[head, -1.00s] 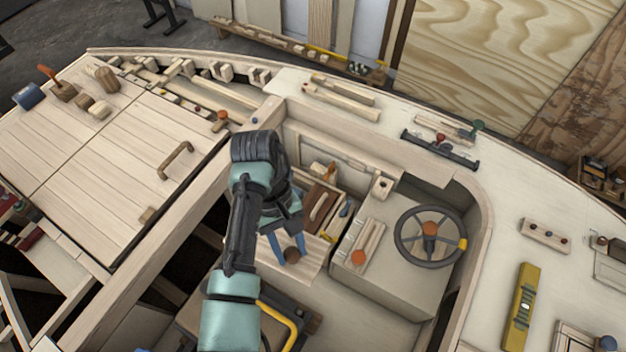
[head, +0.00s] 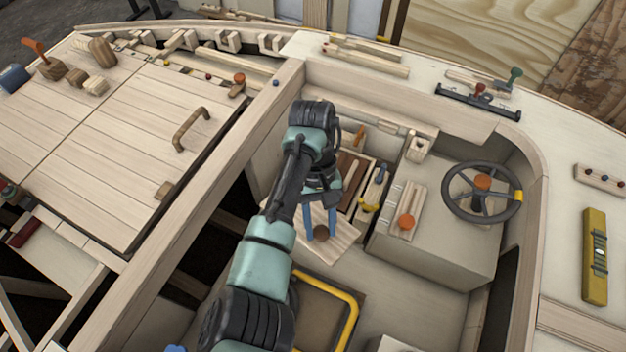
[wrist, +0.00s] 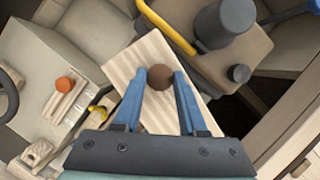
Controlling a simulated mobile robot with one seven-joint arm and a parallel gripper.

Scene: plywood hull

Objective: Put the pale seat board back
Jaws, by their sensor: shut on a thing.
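The pale seat board (head: 343,243) is a light wooden panel with a round brown knob (head: 321,233). My gripper (head: 320,234) has its blue fingers shut on the knob, and the board hangs under them. In the wrist view the board (wrist: 130,62) lies at a slant below the fingers, with the knob (wrist: 158,77) between the tips of my gripper (wrist: 159,80). Behind the board is an open seat compartment (head: 350,188) holding wooden pieces and tools. My arm hides part of the compartment and the board's left side. The gap under the board cannot be told.
A console (head: 440,225) with a steering wheel (head: 482,192) and an orange-knobbed block (head: 405,221) stands right of the board. A yellow bar (head: 345,310) is close in front, beside a dark cylinder (wrist: 225,27) in the wrist view. A long beam (head: 170,215) runs at the left.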

